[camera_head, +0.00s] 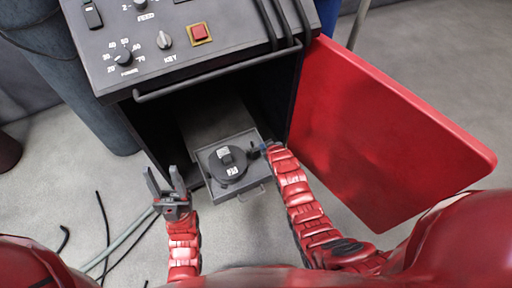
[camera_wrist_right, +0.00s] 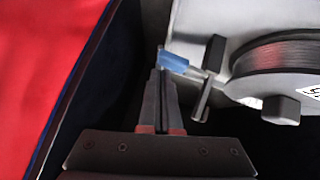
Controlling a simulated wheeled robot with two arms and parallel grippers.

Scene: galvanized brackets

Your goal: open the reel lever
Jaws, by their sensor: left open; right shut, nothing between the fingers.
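The reel (camera_head: 229,164) is a dark round spool lying on a grey pulled-out tray (camera_head: 248,191) inside the machine's open front. In the right wrist view, the wire-wound reel (camera_wrist_right: 275,58) shows at the right. The reel lever has a blue tip (camera_wrist_right: 173,62) and a thin metal arm running toward a black block beside the reel. My right gripper (camera_wrist_right: 163,75) is shut and empty, its fingertips right at the blue tip; whether they touch it I cannot tell. My left gripper (camera_head: 164,182) is open and empty, left of the tray.
A red door (camera_head: 390,130) stands open to the right. The machine's control panel (camera_head: 160,45) has knobs and a red button, with a handle bar (camera_head: 215,72) below it. A blue-grey cylinder (camera_head: 100,120) stands at the left. Cables lie on the floor at lower left.

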